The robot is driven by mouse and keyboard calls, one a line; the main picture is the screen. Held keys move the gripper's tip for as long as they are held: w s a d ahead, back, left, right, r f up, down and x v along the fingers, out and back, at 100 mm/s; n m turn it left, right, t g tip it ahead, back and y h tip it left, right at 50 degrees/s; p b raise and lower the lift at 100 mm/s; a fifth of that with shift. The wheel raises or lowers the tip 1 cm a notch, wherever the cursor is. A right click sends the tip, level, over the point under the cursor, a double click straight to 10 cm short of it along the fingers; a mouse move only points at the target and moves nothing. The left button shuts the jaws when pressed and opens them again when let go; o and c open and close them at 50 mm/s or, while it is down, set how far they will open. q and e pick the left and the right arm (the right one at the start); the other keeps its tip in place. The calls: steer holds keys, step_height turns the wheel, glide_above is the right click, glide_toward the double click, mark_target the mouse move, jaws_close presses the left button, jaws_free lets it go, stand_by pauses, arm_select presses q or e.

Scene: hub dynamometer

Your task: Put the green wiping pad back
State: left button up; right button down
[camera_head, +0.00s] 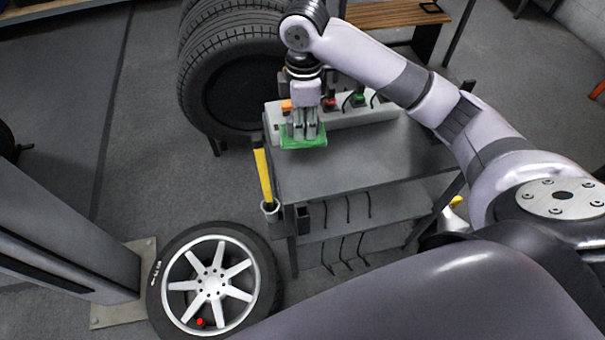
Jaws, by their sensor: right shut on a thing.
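The green wiping pad (303,141) is flat and bright green, at the left rear part of the grey cart's top (350,160). My right gripper (304,132) points down and is shut on the pad. I cannot tell whether the pad touches the cart top or hangs just above it. A white box (370,113) with colored items stands along the back of the cart top, right behind the gripper and partly hidden by it. My left gripper is not in view.
A yellow-handled tool (263,175) hangs at the cart's left side. A wheel with a silver rim (212,283) lies at the front left. Stacked tires (207,75) stand behind the cart. A wooden bench (400,16) is farther back. The cart top's front is bare.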

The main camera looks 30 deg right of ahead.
steer(key=shift+w+d+r+n, duration=0.1)
steer(key=shift+w+r+n, duration=0.25)
steer(key=shift+r, duration=0.1)
steer(key=shift+w+d+r+n, duration=0.1)
steer(key=shift+w+r+n, duration=0.1)
steer(key=shift+r+n, duration=0.2)
steer(key=shift+f, duration=0.1)
step_height(320, 180, down, 14)
steer(key=shift+f+p, duration=0.25)
steer(key=shift+p, duration=0.75)
steer(key=shift+f, duration=2.45)
steer(key=c, duration=1.4)
jaws_free()
steer(key=shift+f, duration=0.1)
steer(key=shift+c, duration=0.2)
